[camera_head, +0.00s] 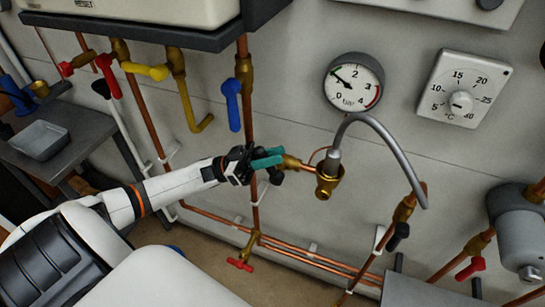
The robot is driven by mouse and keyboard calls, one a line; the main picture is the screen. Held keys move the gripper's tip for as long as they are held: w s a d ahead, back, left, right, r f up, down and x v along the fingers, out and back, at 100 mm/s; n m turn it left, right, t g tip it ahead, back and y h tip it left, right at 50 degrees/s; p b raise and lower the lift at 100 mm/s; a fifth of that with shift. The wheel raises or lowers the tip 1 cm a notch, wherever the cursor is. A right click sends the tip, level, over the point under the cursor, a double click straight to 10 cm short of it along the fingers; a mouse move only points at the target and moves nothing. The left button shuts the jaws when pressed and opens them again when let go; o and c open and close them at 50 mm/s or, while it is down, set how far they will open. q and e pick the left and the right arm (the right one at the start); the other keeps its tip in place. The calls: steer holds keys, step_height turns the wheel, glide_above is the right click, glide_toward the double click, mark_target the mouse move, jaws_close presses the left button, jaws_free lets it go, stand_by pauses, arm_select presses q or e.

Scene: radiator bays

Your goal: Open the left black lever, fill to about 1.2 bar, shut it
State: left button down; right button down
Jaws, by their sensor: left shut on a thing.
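My left gripper (268,158), with teal fingers, comes in from the left and is shut at the brass valve (291,162) on the left end of the filling loop. The left black lever (276,177) is mostly hidden by the fingers; a dark part shows just below them. Its exact angle cannot be told. The round pressure gauge (354,83) hangs on the wall above right; its needle points up and left, at roughly 1 bar, too small to read exactly. My right gripper is not in view.
A grey flexible hose (385,133) arches from the brass fitting to the right valve with another black lever (398,236). Red, yellow and blue levers (233,104) hang under the boiler. A temperature dial (467,90) is at right. Copper pipes (312,262) run low along the wall.

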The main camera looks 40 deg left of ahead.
arm_select(q)
steer(key=c, duration=1.3)
jaws_free()
steer(key=shift+s+a+f, duration=0.1)
steer(key=shift+a+f, duration=0.2)
steer(key=b+v, duration=0.5)
steer(key=v, duration=0.6)
steer(key=shift+s+a, duration=0.1)
steer(key=shift+a, duration=0.05)
